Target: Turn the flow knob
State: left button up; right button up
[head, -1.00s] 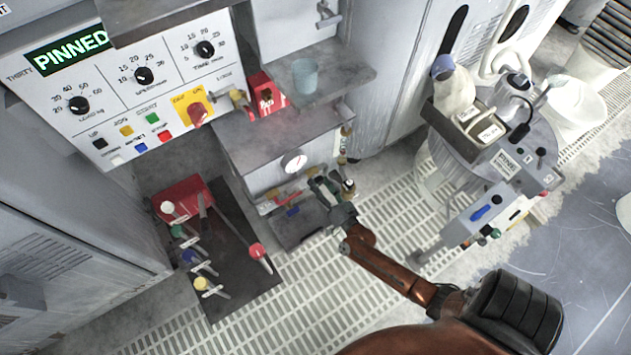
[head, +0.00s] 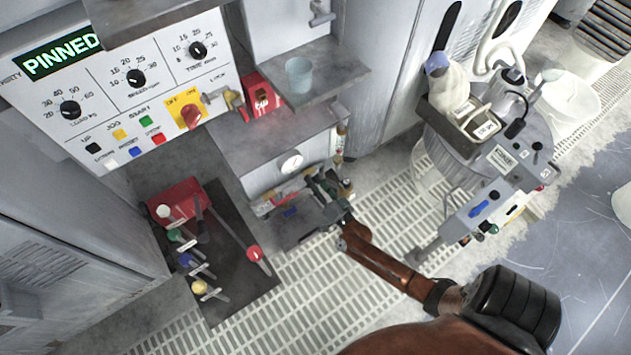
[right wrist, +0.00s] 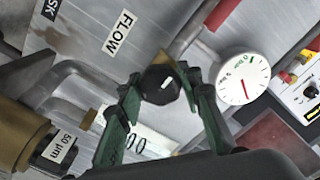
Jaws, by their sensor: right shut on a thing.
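The flow knob (right wrist: 160,86) is a dark round knob with a white mark, below the FLOW label (right wrist: 119,33) in the right wrist view. My right gripper (right wrist: 160,95) has its green fingers on both sides of the knob and is shut on it. In the head view my right gripper (head: 325,187) reaches the front of the grey cabinet beside the white gauge, and it hides the knob there. The white gauge (right wrist: 243,79) with a red needle is right of the knob; it also shows in the head view (head: 290,162). My left gripper is not in view.
A brass fitting (right wrist: 22,132) with a 50 µm label is left of the gripper. A control panel (head: 120,85) reads PINNED. A blue cup (head: 299,74) stands on the shelf above.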

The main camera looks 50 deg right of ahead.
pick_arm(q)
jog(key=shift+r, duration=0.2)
pick_arm(e)
jog(key=shift+c, duration=0.3)
jog(key=shift+r+n+p, duration=0.1)
jog(key=shift+n+p, duration=0.3)
jog(key=shift+n, duration=0.1)
jog(key=shift+n+p, duration=0.4)
jog(key=shift+n, duration=0.2)
jog(key=shift+n+p, duration=0.5)
jog(key=shift+n, duration=0.5)
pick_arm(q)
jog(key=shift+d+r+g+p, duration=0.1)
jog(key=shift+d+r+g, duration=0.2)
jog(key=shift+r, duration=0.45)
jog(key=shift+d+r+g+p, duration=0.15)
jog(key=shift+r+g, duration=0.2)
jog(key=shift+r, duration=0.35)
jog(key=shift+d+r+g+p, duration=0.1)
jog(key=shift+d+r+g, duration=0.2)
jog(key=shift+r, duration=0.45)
pick_arm(e)
jog(key=shift+n, duration=1.1)
jog(key=o, duration=1.2)
jog(key=shift+c, duration=0.2)
jog(key=shift+s, duration=0.15)
